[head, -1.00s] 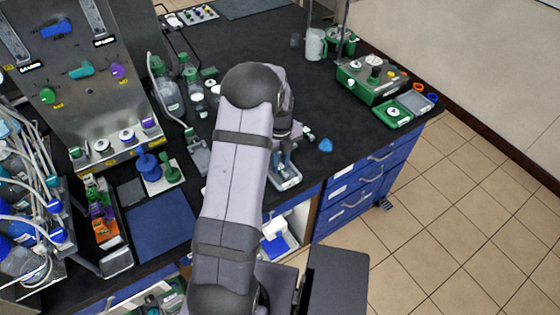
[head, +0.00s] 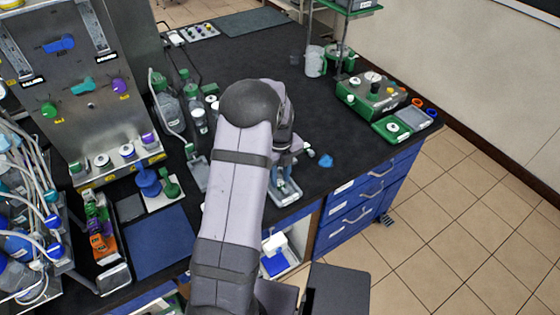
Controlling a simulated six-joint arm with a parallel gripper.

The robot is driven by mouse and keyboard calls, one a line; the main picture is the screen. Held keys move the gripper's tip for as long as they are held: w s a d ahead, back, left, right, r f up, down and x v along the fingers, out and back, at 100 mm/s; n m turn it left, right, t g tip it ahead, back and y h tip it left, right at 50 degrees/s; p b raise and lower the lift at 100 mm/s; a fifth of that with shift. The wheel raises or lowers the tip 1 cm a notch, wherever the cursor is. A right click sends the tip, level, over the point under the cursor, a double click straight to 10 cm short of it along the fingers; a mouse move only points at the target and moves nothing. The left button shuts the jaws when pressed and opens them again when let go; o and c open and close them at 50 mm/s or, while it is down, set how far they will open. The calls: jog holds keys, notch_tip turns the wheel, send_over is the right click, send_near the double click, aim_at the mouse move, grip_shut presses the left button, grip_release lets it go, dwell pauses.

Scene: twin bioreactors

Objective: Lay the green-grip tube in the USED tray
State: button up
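My gripper (head: 287,161) points down over a small pale grey tray (head: 291,198) at the front edge of the black bench, right of my arm. My arm hides part of it, and I cannot tell whether its fingers are open or shut or hold anything. Something bluish shows in the tray below the gripper, too small to identify. I cannot make out the green-grip tube for sure. No USED label is readable, so I cannot tell whether this tray is the USED one. Another grey tray (head: 197,172) lies left of my arm.
A blue object (head: 326,161) lies right of the gripper. A green control box (head: 370,95) stands at the right end of the bench. Bottles (head: 170,113) and a steel panel (head: 85,85) stand on the left.

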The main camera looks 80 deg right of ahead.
aim_at(280, 182)
notch_tip(280, 182, up, 11)
jog(key=b, duration=0.3)
dwell(0.5)
jog(key=a+f+n, duration=0.2)
jog(key=a+n, duration=0.1)
jog(key=n, duration=0.5)
jog(key=w+a+f+n, duration=0.1)
jog(key=a+f+n, duration=0.2)
jog(key=n, duration=0.6)
jog(key=a+f+n, duration=0.3)
jog(key=a+n, duration=0.1)
jog(key=n, duration=0.4)
jog(key=shift+w+f+y, duration=0.1)
jog(key=shift+w+y, duration=0.1)
jog(key=shift+y, duration=0.2)
jog(key=w+a+r+n, duration=0.1)
jog(key=w+a+n, duration=0.5)
jog(key=a, duration=0.6)
jog(key=w+a+r+n, duration=0.1)
jog(key=w+a+n, duration=0.5)
jog(key=a, duration=0.6)
jog(key=w+a+r+n, duration=0.2)
jog(key=w+a+n, duration=0.4)
jog(key=a, duration=0.6)
jog(key=shift+w+a+n+h, duration=0.15)
jog(key=shift+w+n+h, duration=0.2)
jog(key=shift+n, duration=0.65)
